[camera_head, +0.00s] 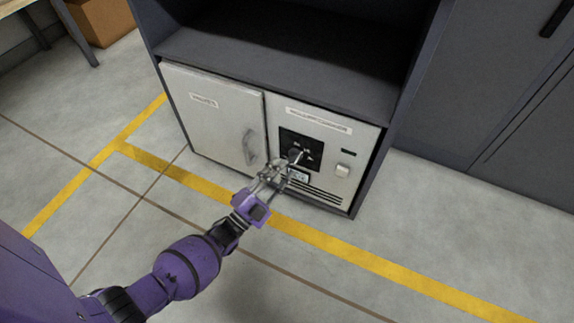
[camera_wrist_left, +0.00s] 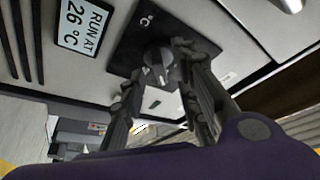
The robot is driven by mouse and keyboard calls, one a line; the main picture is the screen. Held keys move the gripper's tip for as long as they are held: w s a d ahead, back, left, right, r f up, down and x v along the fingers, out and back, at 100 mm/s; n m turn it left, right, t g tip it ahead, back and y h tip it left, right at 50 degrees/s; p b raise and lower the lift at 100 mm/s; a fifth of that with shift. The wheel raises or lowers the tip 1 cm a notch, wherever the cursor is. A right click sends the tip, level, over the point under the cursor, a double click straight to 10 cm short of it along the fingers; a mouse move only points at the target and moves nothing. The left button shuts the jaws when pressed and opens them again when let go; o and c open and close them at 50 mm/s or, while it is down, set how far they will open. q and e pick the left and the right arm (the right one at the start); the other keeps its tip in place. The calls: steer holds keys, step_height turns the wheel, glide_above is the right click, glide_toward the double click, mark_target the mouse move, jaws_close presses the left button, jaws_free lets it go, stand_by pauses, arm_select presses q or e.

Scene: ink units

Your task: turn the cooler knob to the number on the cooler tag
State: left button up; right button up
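The cooler knob (camera_head: 295,155) is a dark round dial on a black square plate at the front of the white cooler panel (camera_head: 359,143). In the left wrist view the knob (camera_wrist_left: 159,57) carries a pale pointer mark. The cooler tag (camera_wrist_left: 82,25), reading "RUN AT 26 °C", is beside the plate; it also shows in the head view (camera_head: 298,176). My left gripper (camera_head: 280,169) is open at the panel. In the wrist view its fingers (camera_wrist_left: 158,68) lie on either side of the knob; I cannot tell whether they touch it. The dial numbers are not readable.
A white door (camera_head: 212,115) with a curved handle (camera_head: 249,147) is left of the panel. Vent slots lie below. The floor in front is clear.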

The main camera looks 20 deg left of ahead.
arm_select(q)
steer(key=v, duration=0.9)
